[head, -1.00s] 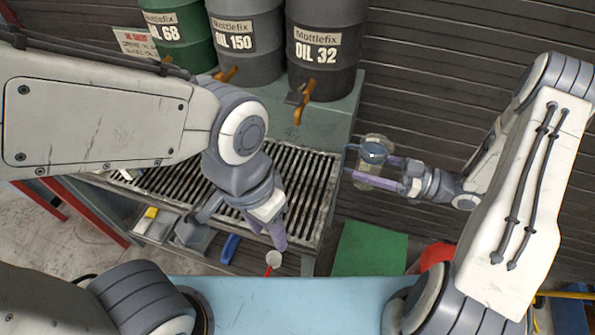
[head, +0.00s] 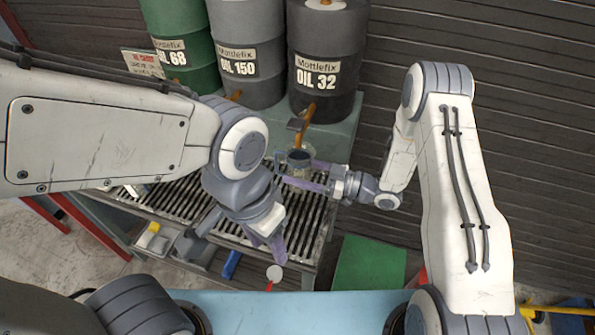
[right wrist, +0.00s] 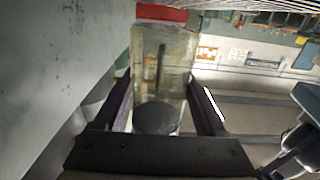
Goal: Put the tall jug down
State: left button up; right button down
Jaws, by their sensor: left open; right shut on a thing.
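The tall jug (head: 299,162) is a clear, see-through vessel with something dark inside. My right gripper (head: 296,174) is shut on the jug, a finger on each side, and holds it over the right part of the slatted rack (head: 305,213). In the right wrist view, the jug (right wrist: 178,60) fills the space between the dark fingers. I cannot tell whether its base touches the slats. My left gripper (head: 274,244) is open and empty, pointing down over the rack's front edge.
Drums stand behind the rack: OIL 68 (head: 180,40), OIL 150 (head: 236,50) and OIL 32 (head: 327,55). The OIL 32 tap (head: 300,122) is close behind the jug. A small white-topped thing (head: 274,272) is near the rack's front. Several slats are bare.

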jog(key=shift+w+a+f, duration=0.1)
jog(key=shift+a+f, duration=0.05)
jog(key=shift+f, duration=0.55)
jog(key=shift+f+b, duration=0.45)
jog(key=shift+f, duration=0.2)
grip_release()
jog(key=shift+r+p, duration=0.55)
jog(key=shift+r, duration=0.1)
jog(key=b+v, duration=0.2)
jog(key=v, duration=1)
